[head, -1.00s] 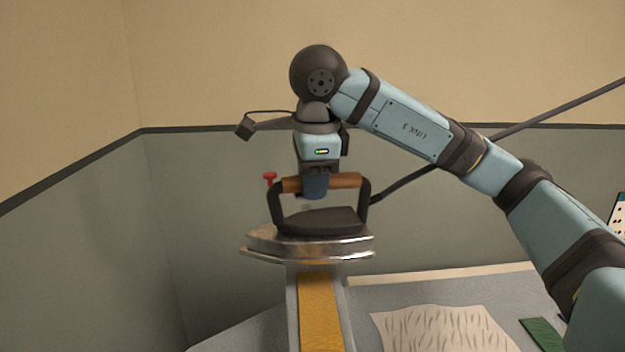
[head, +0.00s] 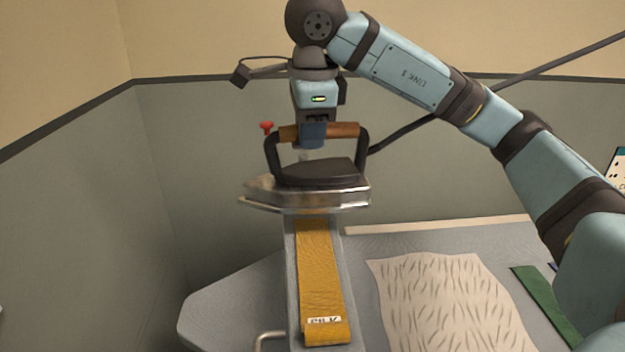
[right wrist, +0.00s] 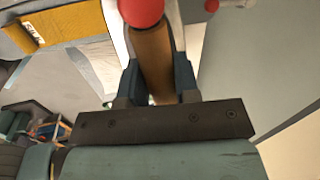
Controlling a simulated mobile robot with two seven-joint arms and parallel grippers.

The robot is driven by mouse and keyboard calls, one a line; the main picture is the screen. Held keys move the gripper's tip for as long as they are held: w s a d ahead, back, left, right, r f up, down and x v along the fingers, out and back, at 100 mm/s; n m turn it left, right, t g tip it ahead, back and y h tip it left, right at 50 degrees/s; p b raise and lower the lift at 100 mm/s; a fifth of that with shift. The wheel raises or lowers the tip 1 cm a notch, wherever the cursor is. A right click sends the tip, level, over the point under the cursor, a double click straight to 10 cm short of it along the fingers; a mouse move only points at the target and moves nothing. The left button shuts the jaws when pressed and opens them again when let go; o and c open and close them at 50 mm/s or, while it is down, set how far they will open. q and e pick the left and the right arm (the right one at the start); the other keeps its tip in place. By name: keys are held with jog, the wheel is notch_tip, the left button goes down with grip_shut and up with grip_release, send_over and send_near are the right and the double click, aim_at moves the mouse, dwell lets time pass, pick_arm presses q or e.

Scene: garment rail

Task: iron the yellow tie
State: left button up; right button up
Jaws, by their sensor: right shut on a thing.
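The yellow tie (head: 319,265) lies lengthwise on a narrow grey board (head: 291,270), with a white label near its front end. The tie also shows in the right wrist view (right wrist: 75,22). My right gripper (head: 313,137) is shut on the brown handle of the iron (head: 318,174), which has a dark body, a metal sole and a red knob. The iron is roughly level over the far end of the board and hides that end of the tie. I cannot tell whether the sole touches it. My left gripper is not in view.
A cream cloth with dark strokes (head: 450,300) lies right of the board on a wide grey surface (head: 225,305). A green strip (head: 545,300) lies further right. A dark cable (head: 405,135) runs from the iron toward the upper right. Walls stand behind and left.

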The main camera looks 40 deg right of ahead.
aim_at(310, 168)
jog(key=shift+f+m+b, duration=0.3)
jog(key=shift+f+b, duration=0.7)
jog(key=shift+f, duration=0.6)
jog(key=shift+f+b, duration=0.4)
jog(key=shift+f, duration=0.15)
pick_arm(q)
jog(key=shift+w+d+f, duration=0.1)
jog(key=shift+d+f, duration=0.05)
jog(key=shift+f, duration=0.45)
pick_arm(e)
jog(key=shift+f, duration=0.3)
pick_arm(q)
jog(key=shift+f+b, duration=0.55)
jog(key=shift+b, duration=0.1)
pick_arm(e)
jog(key=shift+f, duration=0.6)
